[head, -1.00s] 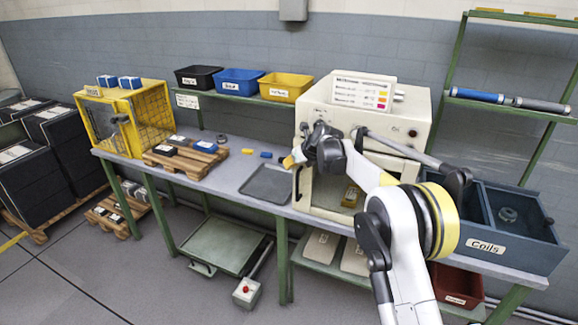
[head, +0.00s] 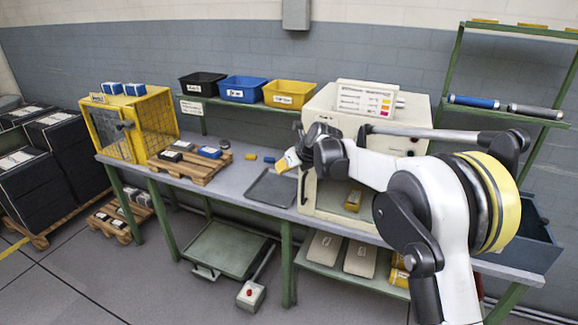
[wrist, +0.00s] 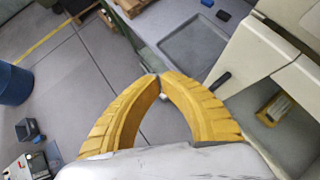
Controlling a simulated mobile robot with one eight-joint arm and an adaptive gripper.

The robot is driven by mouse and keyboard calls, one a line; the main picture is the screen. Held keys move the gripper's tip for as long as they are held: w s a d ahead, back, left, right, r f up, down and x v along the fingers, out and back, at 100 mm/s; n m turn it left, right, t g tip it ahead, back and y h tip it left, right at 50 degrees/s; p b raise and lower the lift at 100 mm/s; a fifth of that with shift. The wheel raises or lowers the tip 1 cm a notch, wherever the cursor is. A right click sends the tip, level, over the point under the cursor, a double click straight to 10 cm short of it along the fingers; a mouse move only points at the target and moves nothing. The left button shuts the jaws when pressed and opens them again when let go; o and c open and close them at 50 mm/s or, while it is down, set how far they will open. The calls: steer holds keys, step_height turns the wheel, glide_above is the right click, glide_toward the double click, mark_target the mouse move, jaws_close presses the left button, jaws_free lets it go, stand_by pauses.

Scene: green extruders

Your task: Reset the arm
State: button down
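My arm reaches in from the lower right in the head view, with its elbow bent. My gripper (head: 287,163) is in front of the cream machine (head: 322,108), above the workbench near the grey tray (head: 271,187). In the wrist view my gripper's two yellow curved fingers (wrist: 160,77) meet at the tips, with nothing seen between them. The wrist view looks down past the bench edge to the floor. The gripper's exact height over the bench is hard to tell.
A wooden pallet with boxes (head: 190,166) and a yellow cage (head: 128,130) stand left on the bench. Black (head: 200,82), blue (head: 243,89) and yellow (head: 289,94) bins sit on a shelf behind. A blue-grey bin (head: 530,240) is partly hidden behind my arm.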

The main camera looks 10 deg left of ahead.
steer(key=s+d+r+n+h+b, duration=0.1)
steer(key=s+d+r+n, duration=0.2)
steer(key=s+d+n, duration=0.35)
steer(key=s+d+r+n+h+b, duration=0.1)
steer(key=s+d+r+n, duration=0.25)
steer(key=s+d, duration=0.45)
steer(key=s+d+r+n+h+b, duration=0.1)
steer(key=s+d+r+n, duration=0.25)
steer(key=s+d, duration=0.35)
steer(key=s+d+f+n+h, duration=0.1)
steer(key=s+d+f+n, duration=0.2)
steer(key=s, duration=0.4)
steer(key=s+d+f+n+h+b, duration=0.1)
steer(key=s+d+f+n, duration=0.3)
steer(key=s+d, duration=0.3)
steer(key=s+d+f+n+t+h, duration=0.1)
steer(key=s+d+f+n, duration=0.2)
steer(key=s+n, duration=0.3)
steer(key=s+d, duration=0.1)
steer(key=s, duration=0.1)
steer(key=shift+s+d+f+h+b, duration=0.2)
steer(key=shift+s+d+h+b, duration=0.1)
steer(key=shift+s+d, duration=0.1)
